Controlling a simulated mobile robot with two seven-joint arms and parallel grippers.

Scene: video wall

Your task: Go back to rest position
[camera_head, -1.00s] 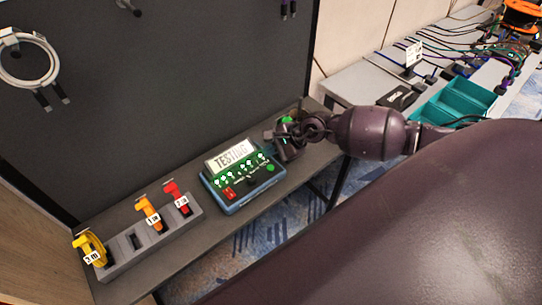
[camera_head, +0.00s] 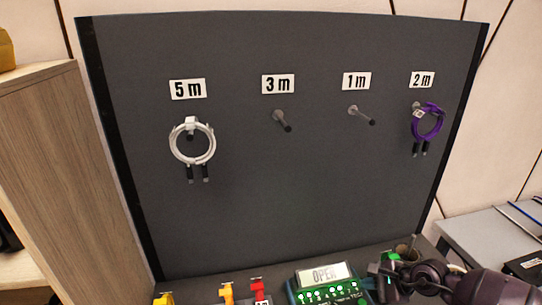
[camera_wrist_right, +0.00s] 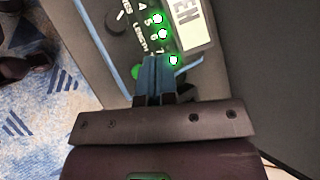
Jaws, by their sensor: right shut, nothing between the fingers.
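My right gripper (camera_head: 384,284) comes in from the lower right in the head view, beside the right end of the tester (camera_head: 325,294). Its fingers are shut and empty. In the right wrist view the closed blue-grey fingers (camera_wrist_right: 155,78) point at the tester's edge (camera_wrist_right: 195,62), with its green lights and part of the display; I cannot tell whether they touch it. The tester's display reads "OPEN" in the head view. My left gripper is not in view.
The dark board (camera_head: 300,190) has pegs: a white cable coil (camera_head: 192,160) under "5 m", a purple coil (camera_head: 428,123) under "2 m", empty pegs under "3 m" and "1 m". Yellow, orange and red connectors stand at the lower edge. A wooden cabinet (camera_head: 75,180) is left, a grey table (camera_head: 490,240) right.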

